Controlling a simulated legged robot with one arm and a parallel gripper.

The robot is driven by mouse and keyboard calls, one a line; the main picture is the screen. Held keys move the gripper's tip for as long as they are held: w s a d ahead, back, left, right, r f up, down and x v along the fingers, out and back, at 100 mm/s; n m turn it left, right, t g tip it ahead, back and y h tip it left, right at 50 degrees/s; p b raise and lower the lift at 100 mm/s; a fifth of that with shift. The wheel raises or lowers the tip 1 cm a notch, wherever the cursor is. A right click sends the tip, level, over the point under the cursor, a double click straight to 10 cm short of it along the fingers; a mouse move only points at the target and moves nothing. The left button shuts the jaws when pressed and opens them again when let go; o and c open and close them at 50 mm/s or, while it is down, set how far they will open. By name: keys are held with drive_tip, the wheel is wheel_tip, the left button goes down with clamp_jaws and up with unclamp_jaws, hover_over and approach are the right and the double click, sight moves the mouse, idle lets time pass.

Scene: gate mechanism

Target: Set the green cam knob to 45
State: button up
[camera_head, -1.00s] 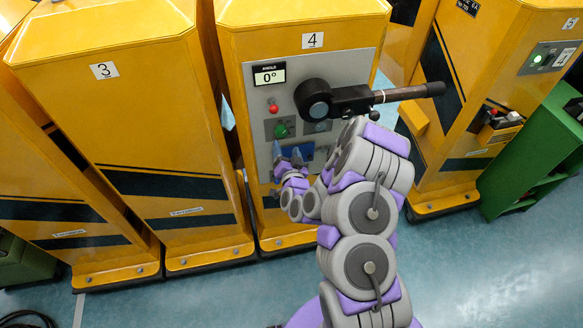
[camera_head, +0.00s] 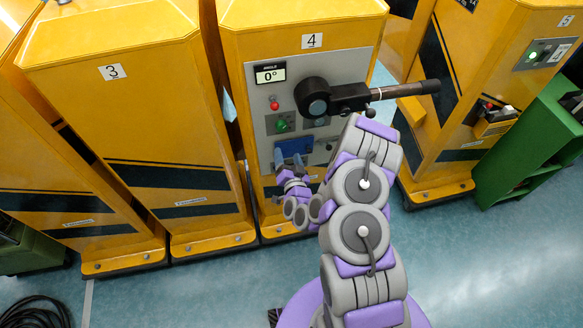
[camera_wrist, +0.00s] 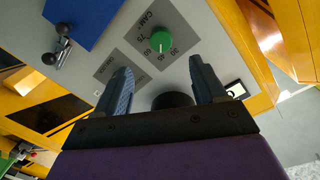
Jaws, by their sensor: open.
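The green cam knob (camera_wrist: 160,42) sits on a square dial plate marked CAM in the wrist view. A pale mark on it points toward the dial's lower numbers, too small to read surely. In the head view, the green knob (camera_head: 282,125) is on machine 4's grey panel, below a red button. My gripper (camera_wrist: 160,66) is open and empty, its two blue fingers apart and pointing at the panel. The knob lies beyond the fingertips, between them in the picture and clear of both. In the head view, my gripper (camera_head: 288,164) is low, in front of the blue panel part.
A black crank arm (camera_head: 385,93) projects right from a round hub, above my arm. The angle display (camera_head: 270,75) reads 0°. A blue block (camera_wrist: 82,20) and a metal lever (camera_wrist: 62,50) are near the knob. Machine 3 (camera_head: 130,120) stands to the left.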

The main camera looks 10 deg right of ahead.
drive_tip(key=shift+s+r+p, duration=0.15)
drive_tip(key=shift+s+p, duration=0.9)
drive_tip(key=shift+s, duration=0.2)
drive_tip(key=shift+s+r+p, duration=0.15)
drive_tip(key=shift+s+p, duration=0.85)
drive_tip(key=shift+s, duration=0.25)
